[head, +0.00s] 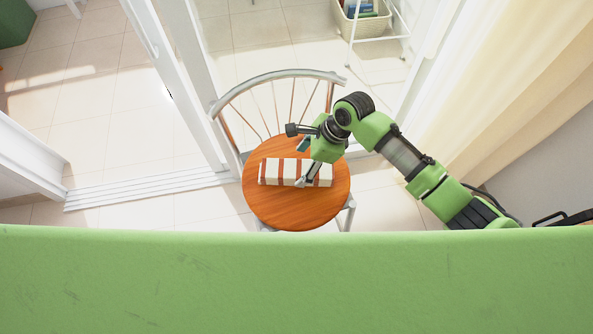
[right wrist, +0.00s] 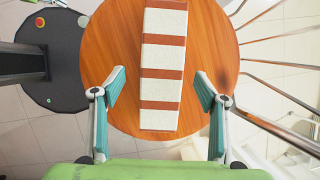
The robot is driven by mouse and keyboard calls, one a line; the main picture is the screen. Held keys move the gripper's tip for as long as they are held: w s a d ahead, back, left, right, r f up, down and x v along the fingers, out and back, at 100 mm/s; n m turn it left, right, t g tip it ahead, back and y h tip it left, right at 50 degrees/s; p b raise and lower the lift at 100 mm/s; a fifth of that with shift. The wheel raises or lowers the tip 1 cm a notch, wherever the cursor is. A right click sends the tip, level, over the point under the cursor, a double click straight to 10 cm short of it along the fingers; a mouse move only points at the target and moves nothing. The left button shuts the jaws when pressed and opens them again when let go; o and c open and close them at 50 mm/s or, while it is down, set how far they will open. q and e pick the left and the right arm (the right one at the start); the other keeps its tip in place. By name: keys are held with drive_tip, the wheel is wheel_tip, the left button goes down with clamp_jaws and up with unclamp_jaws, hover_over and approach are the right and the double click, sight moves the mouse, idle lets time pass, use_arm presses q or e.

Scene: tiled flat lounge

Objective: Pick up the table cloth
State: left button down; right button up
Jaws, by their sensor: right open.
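The table cloth (head: 281,172) is a folded, flat oblong with white and rust-red stripes. It lies on the round wooden seat of a chair (head: 285,212). In the right wrist view the cloth (right wrist: 162,73) runs from the top edge down to between the fingers, with wood showing around it. My right gripper (head: 304,166) is over the right part of the cloth and hides some of it. In the right wrist view the right gripper (right wrist: 158,88) is open, one finger on each side of the cloth's near end, apart from it. My left gripper is not in view.
The chair has a curved metal back (head: 277,75) with thin spindles on its far side. A white door frame (head: 170,90) and floor track (head: 150,188) are on the left. A basket (head: 362,23) and white rack stand at the back. A cream curtain (head: 510,90) hangs on the right.

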sight(296, 168)
drive_tip(key=x, duration=0.4)
drive_tip(key=shift+w+a+f, duration=0.1)
drive_tip(key=shift+w+f, duration=0.1)
drive_tip(key=shift+f, duration=0.1)
drive_tip(key=c, duration=1.4)
drive_tip(key=shift+r, duration=0.1)
